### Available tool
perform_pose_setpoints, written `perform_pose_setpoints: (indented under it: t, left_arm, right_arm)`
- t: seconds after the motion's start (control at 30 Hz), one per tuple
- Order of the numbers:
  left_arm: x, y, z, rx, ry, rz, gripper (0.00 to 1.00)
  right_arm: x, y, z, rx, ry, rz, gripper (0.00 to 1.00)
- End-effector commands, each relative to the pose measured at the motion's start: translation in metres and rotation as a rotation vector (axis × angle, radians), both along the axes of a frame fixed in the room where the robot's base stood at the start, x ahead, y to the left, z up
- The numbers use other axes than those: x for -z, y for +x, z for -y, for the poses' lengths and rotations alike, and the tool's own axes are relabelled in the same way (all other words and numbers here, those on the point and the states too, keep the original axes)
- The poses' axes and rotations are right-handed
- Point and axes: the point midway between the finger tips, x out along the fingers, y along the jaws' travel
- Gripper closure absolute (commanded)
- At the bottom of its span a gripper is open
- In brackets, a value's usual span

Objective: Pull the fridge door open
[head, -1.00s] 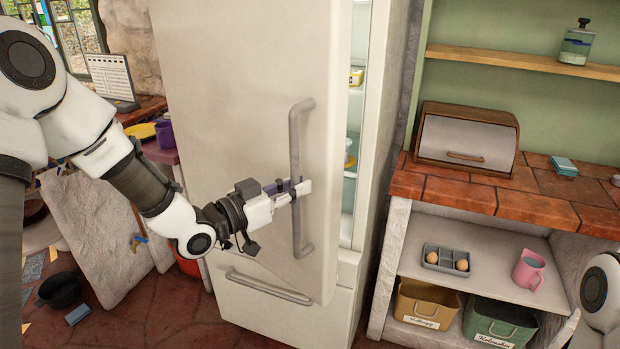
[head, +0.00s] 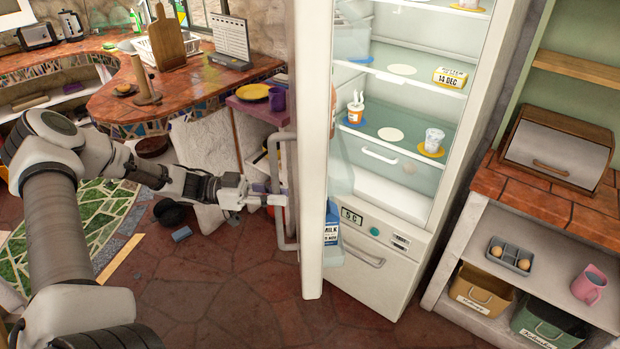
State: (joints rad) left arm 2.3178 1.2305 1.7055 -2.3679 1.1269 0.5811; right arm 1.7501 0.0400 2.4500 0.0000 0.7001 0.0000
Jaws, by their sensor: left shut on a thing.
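The fridge (head: 395,215) stands in the middle of the head view with its interior showing. Its upper door (head: 313,190) is swung wide open to the left and is seen nearly edge-on. The grey vertical door handle (head: 274,165) is on the door's outer face. My left gripper (head: 272,199) is shut on the handle, in its lower half. The fingertips are partly hard to make out against the handle. My right gripper is not in view.
A milk carton (head: 331,224) sits low on the inside of the door. Cups and a butter box (head: 450,77) stand on the shelves. A purple side table (head: 262,107) is close behind the door. A shelf unit with a bread box (head: 557,148) stands at right.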

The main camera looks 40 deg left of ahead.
Motion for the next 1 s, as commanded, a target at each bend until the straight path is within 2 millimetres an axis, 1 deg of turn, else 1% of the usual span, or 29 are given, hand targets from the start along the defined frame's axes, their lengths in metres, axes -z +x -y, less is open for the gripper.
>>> perform_pose_setpoints:
  t: [0.03, 0.13, 0.27, 0.37, 0.5, 0.7, 0.9, 1.0]
  left_arm:
    - [-0.006, -0.007, -0.013, 0.019, 0.002, 0.000, 1.00]
    - [-0.004, -0.021, -0.038, 0.071, 0.002, 0.000, 1.00]
    - [0.000, -0.037, -0.071, 0.137, 0.006, -0.001, 1.00]
    - [0.001, -0.049, -0.097, 0.146, 0.001, 0.004, 1.00]
    - [0.004, -0.062, -0.132, 0.148, 0.002, 0.006, 1.00]
    - [0.005, -0.074, -0.176, 0.149, 0.002, 0.003, 1.00]
    - [0.003, -0.081, -0.206, 0.151, 0.003, 0.002, 1.00]
    - [0.002, -0.082, -0.216, 0.150, 0.002, 0.002, 1.00]
  right_arm:
    - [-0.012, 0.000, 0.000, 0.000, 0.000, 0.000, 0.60]
    - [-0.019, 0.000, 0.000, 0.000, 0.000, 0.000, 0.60]
    - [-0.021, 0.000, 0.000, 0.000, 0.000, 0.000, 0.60]
    - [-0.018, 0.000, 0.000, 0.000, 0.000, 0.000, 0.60]
    - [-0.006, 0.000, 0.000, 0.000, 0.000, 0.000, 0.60]
    - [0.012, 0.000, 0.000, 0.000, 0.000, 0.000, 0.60]
    - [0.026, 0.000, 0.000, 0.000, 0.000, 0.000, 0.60]
    - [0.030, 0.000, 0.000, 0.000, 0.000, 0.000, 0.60]
